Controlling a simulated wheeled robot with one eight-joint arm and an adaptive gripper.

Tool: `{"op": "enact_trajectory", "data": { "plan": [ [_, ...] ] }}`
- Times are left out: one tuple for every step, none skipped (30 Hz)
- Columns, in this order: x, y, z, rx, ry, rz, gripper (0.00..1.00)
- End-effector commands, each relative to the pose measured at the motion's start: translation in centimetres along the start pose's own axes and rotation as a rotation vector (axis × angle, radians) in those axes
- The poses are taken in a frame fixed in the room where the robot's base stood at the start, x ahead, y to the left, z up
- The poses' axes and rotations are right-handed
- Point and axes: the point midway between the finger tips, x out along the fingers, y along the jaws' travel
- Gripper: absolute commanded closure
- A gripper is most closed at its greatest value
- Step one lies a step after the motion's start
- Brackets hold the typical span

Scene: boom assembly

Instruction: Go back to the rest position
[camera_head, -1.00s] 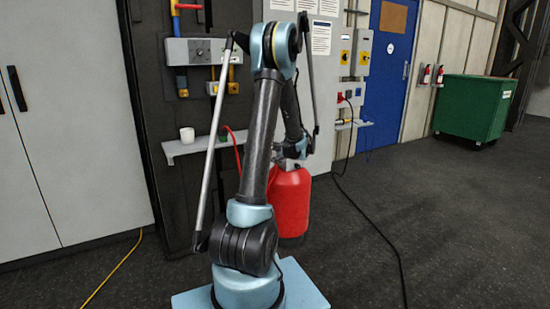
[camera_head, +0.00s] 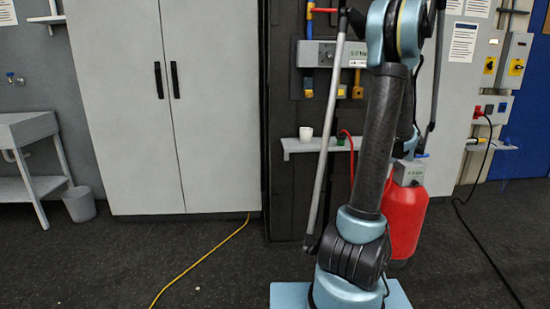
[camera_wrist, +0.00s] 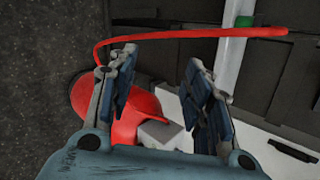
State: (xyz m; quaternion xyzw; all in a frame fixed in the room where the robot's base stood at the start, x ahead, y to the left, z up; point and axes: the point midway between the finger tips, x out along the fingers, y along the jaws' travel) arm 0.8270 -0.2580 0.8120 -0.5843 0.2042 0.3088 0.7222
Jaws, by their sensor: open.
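My gripper (camera_wrist: 160,60) is open and empty in the wrist view, its two fingers apart. A red tank (camera_wrist: 88,98) lies beyond the left finger in that view, with a light grey block (camera_wrist: 163,134) seen between the fingers. A red hose (camera_wrist: 200,33) runs across beyond the fingertips. In the head view my arm stands upright, and the red tank (camera_head: 405,222) is behind it to the right. My gripper is hidden or cannot be made out there.
A grey shelf (camera_head: 296,147) with a white cup (camera_head: 306,134) is behind my arm. A grey cabinet (camera_head: 165,110), a sink (camera_head: 28,128) and a bin (camera_head: 79,204) stand to the left. A yellow cable (camera_head: 205,255) and a black cable (camera_head: 483,235) lie on the floor.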

Motion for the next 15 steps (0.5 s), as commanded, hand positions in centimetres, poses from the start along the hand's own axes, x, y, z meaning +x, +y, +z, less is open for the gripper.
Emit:
{"op": "enact_trajectory", "data": {
  "plan": [
    [-0.5, 0.4, 1.9, -0.042, -0.008, 0.023, 0.54],
    [-0.8, 0.6, 2.9, -0.068, -0.012, 0.036, 0.54],
    [-1.1, 1.0, 4.1, -0.103, -0.016, 0.054, 0.54],
    [-1.4, 1.2, 5.0, -0.129, -0.02, 0.066, 0.54],
    [-1.7, 1.5, 5.9, -0.156, -0.023, 0.08, 0.54],
    [-2.1, 2.0, 7.1, -0.19, -0.029, 0.097, 0.54],
    [-2.4, 2.3, 8.0, -0.217, -0.033, 0.11, 0.54],
    [-2.8, 2.7, 8.8, -0.242, -0.037, 0.123, 0.54],
    [-3.2, 3.2, 10.0, -0.278, -0.043, 0.14, 0.54],
    [-3.5, 3.6, 10.8, -0.304, -0.047, 0.152, 0.54],
    [-3.9, 4.0, 11.6, -0.33, -0.051, 0.164, 0.54],
    [-4.3, 4.7, 12.6, -0.366, -0.057, 0.181, 0.54],
    [-4.7, 5.1, 13.4, -0.392, -0.062, 0.193, 0.54],
    [-5.1, 5.6, 14.1, -0.418, -0.066, 0.206, 0.54],
    [-5.5, 6.3, 15.1, -0.454, -0.073, 0.222, 0.54]
  ]
}}
